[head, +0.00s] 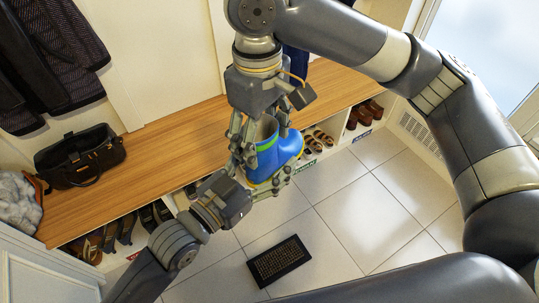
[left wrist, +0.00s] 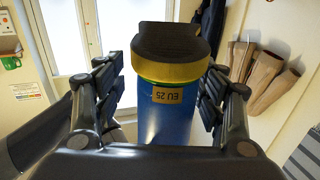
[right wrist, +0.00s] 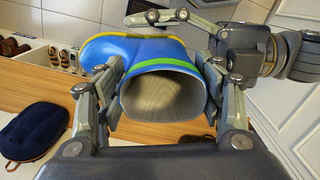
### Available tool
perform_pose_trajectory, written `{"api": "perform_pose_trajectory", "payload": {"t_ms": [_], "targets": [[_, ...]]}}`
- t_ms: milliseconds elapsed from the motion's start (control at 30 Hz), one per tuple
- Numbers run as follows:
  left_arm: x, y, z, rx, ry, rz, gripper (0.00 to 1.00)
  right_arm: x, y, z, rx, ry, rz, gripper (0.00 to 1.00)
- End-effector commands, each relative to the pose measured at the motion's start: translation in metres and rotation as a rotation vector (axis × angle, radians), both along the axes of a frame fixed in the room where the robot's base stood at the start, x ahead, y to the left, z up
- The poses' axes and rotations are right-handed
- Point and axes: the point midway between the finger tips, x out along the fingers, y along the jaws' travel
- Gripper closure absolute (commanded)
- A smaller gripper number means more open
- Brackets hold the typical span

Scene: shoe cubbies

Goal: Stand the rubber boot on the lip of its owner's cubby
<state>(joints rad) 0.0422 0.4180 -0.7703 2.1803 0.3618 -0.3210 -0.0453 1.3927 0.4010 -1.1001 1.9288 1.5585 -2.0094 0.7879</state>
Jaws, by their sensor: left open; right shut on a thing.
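The rubber boot (head: 270,155) is blue with a green band at its top and a yellow sole. My right gripper (head: 258,130) is shut on its shaft from above. In the right wrist view the boot (right wrist: 165,95) has its opening towards the camera, between the fingers. My left gripper (head: 262,185) is open, its fingers on either side of the boot's lower part; contact is unclear. In the left wrist view, a tag reading EU 25 (left wrist: 166,95) shows on the boot. The cubbies under the bench carry small labels, one green (head: 305,166) and one blue (head: 362,136).
The wooden bench (head: 185,125) runs above the cubbies. A dark handbag (head: 80,157) lies at its left. Sandals (head: 318,138) and brown shoes (head: 365,113) fill cubbies at right. A dark doormat (head: 279,261) lies on the tiled floor.

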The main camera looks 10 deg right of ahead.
Motion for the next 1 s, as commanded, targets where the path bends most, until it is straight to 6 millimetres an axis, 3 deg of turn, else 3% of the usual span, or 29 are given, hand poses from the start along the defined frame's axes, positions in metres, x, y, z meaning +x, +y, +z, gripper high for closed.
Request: {"api": "perform_pose_trajectory", "payload": {"t_ms": [333, 567, 633, 667, 733, 1000], "targets": [[0.0019, -0.0025, -0.0003, 0.001, 0.001, 0.0, 0.37, 0.0001, 0.0001, 0.0005, 0.001, -0.001, 0.0, 0.65], [0.0014, -0.0026, -0.0001, -0.001, 0.001, -0.001, 0.89, 0.0003, 0.0004, 0.0006, 0.002, -0.002, 0.0, 0.65], [0.0009, -0.0031, 0.0001, -0.001, 0.001, -0.002, 0.91, 0.0004, 0.0007, 0.0007, 0.003, -0.002, 0.0, 0.65], [0.0007, -0.0032, 0.0014, -0.003, -0.001, -0.002, 0.91, 0.0005, 0.001, 0.0008, 0.003, -0.002, 0.0, 0.31], [0.0007, -0.0032, 0.0014, -0.003, -0.001, -0.002, 0.91, 0.0004, 0.001, 0.0007, 0.003, -0.002, 0.0, 0.15], [0.0015, -0.0025, 0.0011, -0.002, -0.002, 0.0, 0.91, 0.0001, 0.0003, 0.0003, 0.001, -0.001, 0.0, 0.14]]}}
